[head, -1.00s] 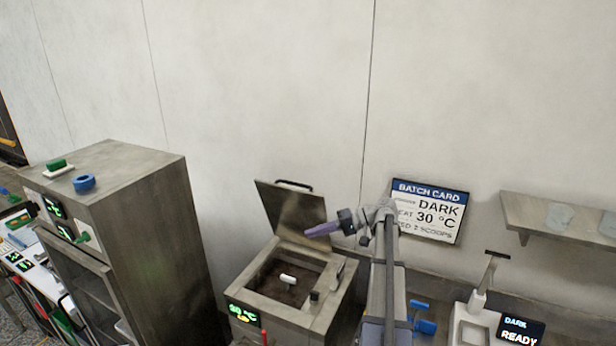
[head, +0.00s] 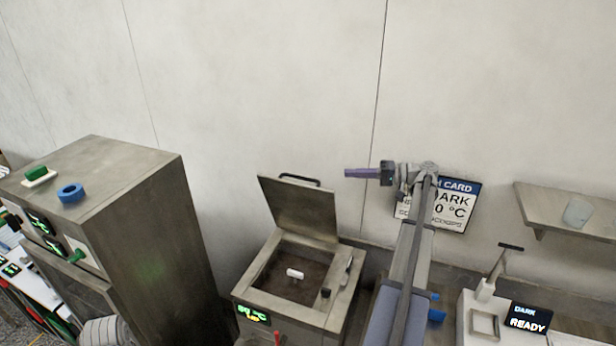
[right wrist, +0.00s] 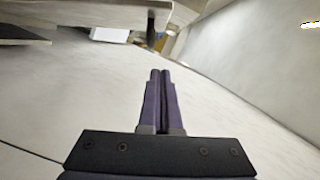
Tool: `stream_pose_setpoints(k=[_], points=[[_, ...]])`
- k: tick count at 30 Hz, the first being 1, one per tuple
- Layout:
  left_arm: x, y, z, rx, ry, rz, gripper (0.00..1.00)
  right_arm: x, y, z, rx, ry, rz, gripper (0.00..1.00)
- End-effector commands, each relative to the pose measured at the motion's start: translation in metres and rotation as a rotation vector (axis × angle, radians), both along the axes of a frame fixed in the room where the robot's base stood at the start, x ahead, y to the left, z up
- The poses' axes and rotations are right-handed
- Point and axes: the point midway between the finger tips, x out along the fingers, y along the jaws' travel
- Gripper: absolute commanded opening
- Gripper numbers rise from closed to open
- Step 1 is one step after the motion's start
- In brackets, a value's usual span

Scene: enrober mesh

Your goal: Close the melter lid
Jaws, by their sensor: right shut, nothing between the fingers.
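The melter (head: 345,305) is a steel box with a square well of dark brown contents and a small white object in it. Its lid (head: 300,208) stands raised at the back edge, with a dark handle (head: 300,179) along its top. My right gripper (head: 348,173) is shut and empty, to the right of the lid and at about the height of its handle, apart from it in the picture. In the right wrist view its purple fingers (right wrist: 159,75) are together with nothing between them. My left gripper is not in view.
A tall steel cabinet (head: 160,220) stands at the left with a blue ring (head: 70,192) on top. A batch card (head: 462,200) hangs behind my right arm. A shelf (head: 560,210) and a machine reading READY (head: 527,318) are at the right.

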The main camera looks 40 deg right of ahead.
Motion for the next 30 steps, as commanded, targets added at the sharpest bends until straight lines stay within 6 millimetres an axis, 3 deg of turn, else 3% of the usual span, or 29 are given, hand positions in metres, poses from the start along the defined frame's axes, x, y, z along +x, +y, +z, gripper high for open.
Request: stream_pose_setpoints(k=[8, 23, 30], points=[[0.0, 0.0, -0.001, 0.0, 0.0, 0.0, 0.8, 0.005, 0.005, -0.001, 0.0, 0.0, 0.001, 0.0], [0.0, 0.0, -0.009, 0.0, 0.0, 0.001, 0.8, 0.075, 0.066, -0.009, 0.0, 0.0, 0.003, 0.0], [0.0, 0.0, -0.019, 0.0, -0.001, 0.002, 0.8, 0.061, 0.092, -0.019, 0.0, 0.0, 0.0, 0.0]])
